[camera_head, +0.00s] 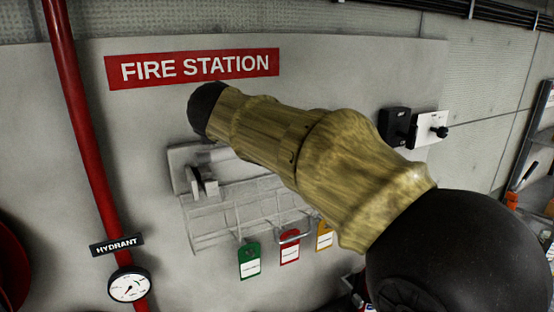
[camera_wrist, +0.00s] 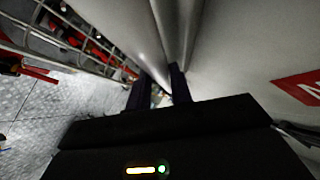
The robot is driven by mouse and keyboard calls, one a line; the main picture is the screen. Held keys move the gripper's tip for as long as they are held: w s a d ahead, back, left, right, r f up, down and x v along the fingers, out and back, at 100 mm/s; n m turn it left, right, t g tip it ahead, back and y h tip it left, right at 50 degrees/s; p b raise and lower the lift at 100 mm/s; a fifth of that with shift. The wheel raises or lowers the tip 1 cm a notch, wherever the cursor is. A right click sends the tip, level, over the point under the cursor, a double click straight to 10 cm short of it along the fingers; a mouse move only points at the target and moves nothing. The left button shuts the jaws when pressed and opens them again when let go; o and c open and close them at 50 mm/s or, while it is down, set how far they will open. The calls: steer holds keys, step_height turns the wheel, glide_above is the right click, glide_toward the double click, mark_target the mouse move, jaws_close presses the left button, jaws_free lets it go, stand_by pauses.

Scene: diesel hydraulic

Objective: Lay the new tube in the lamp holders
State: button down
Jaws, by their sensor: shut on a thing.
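In the wrist view my gripper (camera_wrist: 164,88) is shut, its two dark fingers close together. A long pale grey, smooth shape, which looks like the tube (camera_wrist: 140,35), runs from the top edge down to the fingers. Its far end is out of view. In the head view my arm covers the middle, and my gripper and the tube are hidden behind it. A pale plate with a white clip-like bracket, perhaps a lamp holder (camera_head: 196,180), is on the wall left of my arm. A second holder cannot be made out.
A wire basket (camera_head: 215,222) with green (camera_head: 249,262), red (camera_head: 289,247) and yellow (camera_head: 325,236) tags is below the bracket. A red pipe (camera_head: 80,130) and gauge (camera_head: 129,286) are left. A black box (camera_head: 394,126) and white switch plate (camera_head: 428,125) are right. A red sign (camera_wrist: 302,86) is close.

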steer(key=shift+f, duration=2.05)
steer(key=c, duration=1.3)
jaws_free()
steer(key=shift+f, duration=0.1)
steer(key=shift+o, duration=0.2)
steer(key=b+v, duration=0.2)
steer(key=v, duration=1)
